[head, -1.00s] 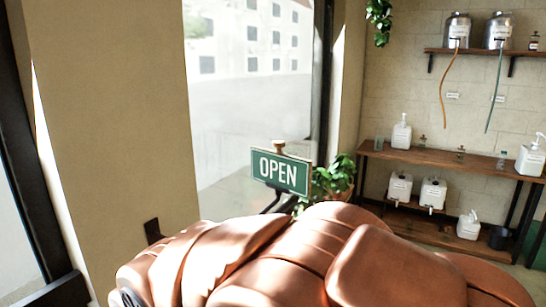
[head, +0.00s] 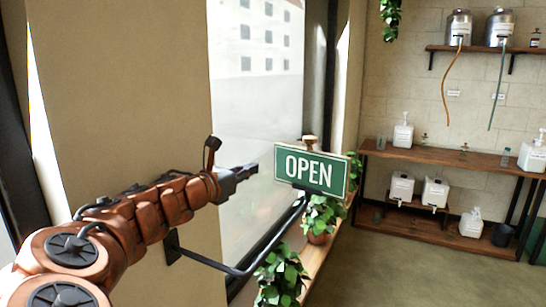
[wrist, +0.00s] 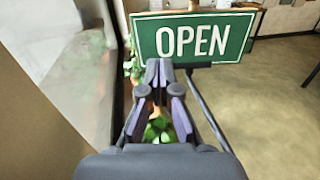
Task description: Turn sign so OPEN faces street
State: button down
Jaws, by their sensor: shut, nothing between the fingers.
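A green sign (head: 311,169) with a white border and white OPEN lettering stands on a dark bracket arm (head: 262,262) by the window. Its OPEN side faces me and the room; a light wooden knob (head: 309,140) tops it. In the wrist view the sign (wrist: 193,37) is ahead of the fingertips. My gripper (head: 254,168) is shut and empty, just left of the sign and apart from it in the head view. In the wrist view my gripper (wrist: 160,66) has its fingertips together in front of the sign's lower left part. The sign's far side is hidden.
The window (head: 255,90) is close on the left. Potted plants (head: 281,275) stand on the sill below the sign. A wooden shelf (head: 450,155) with white jugs stands at the back right. The floor (head: 400,265) right of the sign is open.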

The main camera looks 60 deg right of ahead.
jog(key=p, duration=0.2)
send_near(287, 151)
jog(key=shift+s+d+f, duration=0.1)
jog(key=shift+s+d, duration=0.1)
jog(key=shift+d, duration=1)
jog(key=shift+s+d+f, duration=0.1)
jog(key=shift+s+d, duration=0.05)
jog(key=shift+d, duration=1)
jog(key=shift+s+d, duration=0.2)
jog(key=shift+d, duration=1)
jog(key=shift+w+d+r+g+p, duration=0.2)
jog(key=shift+g+p, duration=0.1)
jog(key=shift+p, duration=0.65)
